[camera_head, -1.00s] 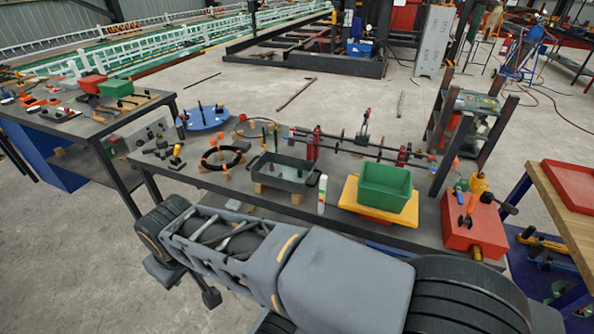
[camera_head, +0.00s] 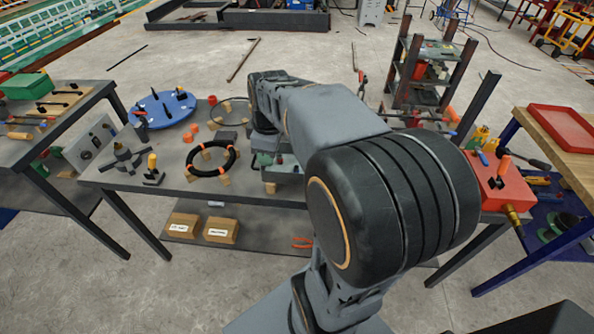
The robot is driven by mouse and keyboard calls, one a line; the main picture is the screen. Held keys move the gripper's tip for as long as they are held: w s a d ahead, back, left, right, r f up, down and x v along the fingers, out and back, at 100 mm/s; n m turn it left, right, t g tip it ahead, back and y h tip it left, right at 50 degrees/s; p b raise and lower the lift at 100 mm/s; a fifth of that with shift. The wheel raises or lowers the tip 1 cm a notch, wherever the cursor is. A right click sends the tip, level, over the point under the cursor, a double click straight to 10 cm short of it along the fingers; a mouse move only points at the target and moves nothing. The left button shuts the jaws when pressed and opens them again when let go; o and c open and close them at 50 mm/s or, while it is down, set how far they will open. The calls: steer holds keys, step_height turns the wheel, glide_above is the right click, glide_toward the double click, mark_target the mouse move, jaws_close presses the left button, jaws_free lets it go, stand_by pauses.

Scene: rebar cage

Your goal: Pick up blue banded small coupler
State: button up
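I cannot make out a blue banded small coupler in the head view; my arm hides much of the bench's middle and right. Small dark upright pieces stand on a round blue plate (camera_head: 152,112) at the back left of the bench, but no bands can be told on them. My gripper (camera_head: 262,157) is at the low end of my wrist, over the bench near the grey tray (camera_head: 284,175). Its fingers are too small and dark to tell open from shut, or whether anything is held.
A black ring with orange bands (camera_head: 190,168) lies on wooden blocks on the grey bench (camera_head: 125,178), left of my wrist. Two cardboard boxes (camera_head: 222,230) sit on the lower shelf. A red box (camera_head: 508,190) stands at the right end. A dark post rack (camera_head: 428,75) rises behind.

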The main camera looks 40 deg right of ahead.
steer(key=w+d+f+n+g+y, duration=0.1)
steer(key=w+d+f+n, duration=0.1)
steer(key=d+n, duration=0.35)
steer(key=w+d+f+n, duration=0.1)
steer(key=w+d+n, duration=0.1)
steer(key=d, duration=0.6)
glide_above(297, 167)
steer(key=f, duration=0.7)
steer(key=shift+s+d+f+b, duration=0.1)
steer(key=shift+d+f+b, duration=0.25)
steer(key=shift+f+b, duration=0.05)
steer(key=shift+w+a+f+p, duration=0.1)
steer(key=shift+a+f, duration=0.05)
steer(key=shift+f, duration=0.85)
steer(key=shift+w+a+f+p, duration=0.1)
steer(key=shift+a+f, duration=0.05)
steer(key=shift+f, duration=0.9)
steer(key=shift+a+f+p, duration=0.1)
steer(key=shift+a+f, duration=0.05)
steer(key=shift+f, duration=0.85)
steer(key=shift+c, duration=0.5)
jaws_close()
